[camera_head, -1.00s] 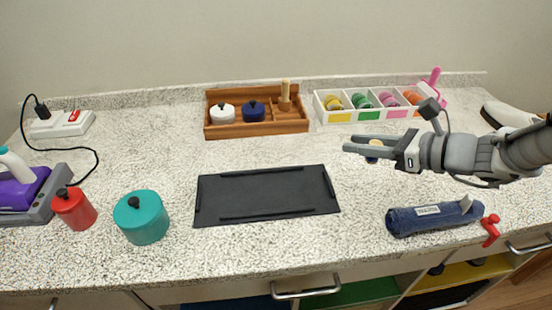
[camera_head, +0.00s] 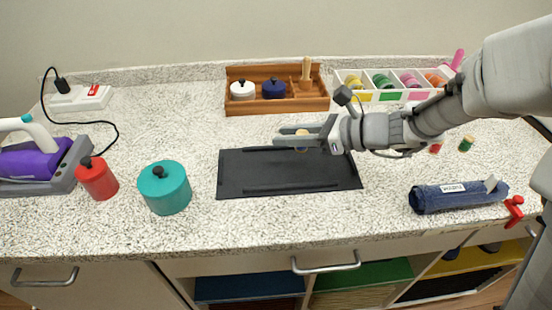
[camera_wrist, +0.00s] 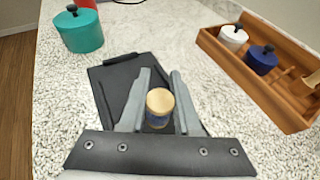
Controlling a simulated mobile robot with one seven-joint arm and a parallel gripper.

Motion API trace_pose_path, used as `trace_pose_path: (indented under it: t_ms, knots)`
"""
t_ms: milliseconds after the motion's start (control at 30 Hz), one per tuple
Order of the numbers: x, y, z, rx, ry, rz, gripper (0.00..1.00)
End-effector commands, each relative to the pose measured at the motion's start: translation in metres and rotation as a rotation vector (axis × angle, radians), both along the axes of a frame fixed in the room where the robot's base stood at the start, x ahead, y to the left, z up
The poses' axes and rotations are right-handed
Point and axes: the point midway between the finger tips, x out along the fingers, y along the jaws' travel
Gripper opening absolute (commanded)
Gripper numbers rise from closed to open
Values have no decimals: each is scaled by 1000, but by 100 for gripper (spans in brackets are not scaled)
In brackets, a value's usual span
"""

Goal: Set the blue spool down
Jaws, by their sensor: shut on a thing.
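The blue spool (camera_wrist: 157,120) has a pale wooden top and sits upright between my gripper's fingers (camera_wrist: 160,76) in the wrist view. My gripper is shut on it. In the head view the spool (camera_head: 302,133) shows as a small pale top beside the fingers (camera_head: 280,138). My gripper is over the far part of the black tray (camera_head: 250,177), right of its middle. The fingers partly hide the spool, and I cannot tell how high its bottom is above the tray.
A wooden box (camera_head: 250,108) with white and navy lidded pots stands behind the tray. A teal pot (camera_head: 165,188) and a red pot (camera_head: 97,178) stand left. A red spool (camera_head: 435,148), a green spool (camera_head: 466,144) and a denim roll (camera_head: 458,196) are right. The tray's left half is clear.

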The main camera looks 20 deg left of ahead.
Motion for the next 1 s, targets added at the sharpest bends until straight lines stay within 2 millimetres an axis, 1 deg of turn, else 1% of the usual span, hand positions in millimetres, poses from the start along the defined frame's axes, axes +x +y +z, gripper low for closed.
trace_pose_path:
  t_ms: [33, 100, 200, 333, 500, 567, 833, 967, 1000]
  knots:
    - [-4, 9, -8, -1, 2, 3, 0]
    - [-7, 18, -13, 0, 2, 1, 0]
    - [-9, 25, -16, 0, 0, 1, 0]
    - [-9, 26, -24, -1, 3, -1, 0]
    - [-9, 26, -51, -2, 4, -2, 0]
    - [-9, 26, -56, -1, 2, -2, 0]
    - [-9, 26, -57, 0, 0, -1, 0]
    - [-9, 26, -61, 0, 0, -1, 0]
    - [-9, 26, -60, 0, 0, -1, 36]
